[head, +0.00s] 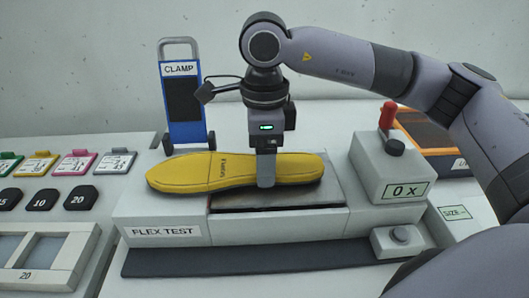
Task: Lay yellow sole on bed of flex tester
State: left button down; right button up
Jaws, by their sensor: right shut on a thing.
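A yellow sole (190,174) lies lengthwise, left to right, over the top of the flex tester (270,228). My right gripper (266,182) comes down from above and is shut on the sole right of its middle. The tester's bed (330,183) shows as a dark and metal plate under and right of the sole. Whether the sole touches the bed or is held just above it I cannot tell. My left gripper is not in view.
A blue clamp stand (183,122) rises behind the tester. A counter box with a red lever (388,118) stands at its right end. Coloured tags (78,162) and black numbered pieces (40,200) lie at left. A dark strip (250,258) runs along the front.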

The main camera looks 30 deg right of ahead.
jog(key=shift+f, duration=0.3)
jog(key=o, duration=1.3)
jog(key=shift+r, duration=3.6)
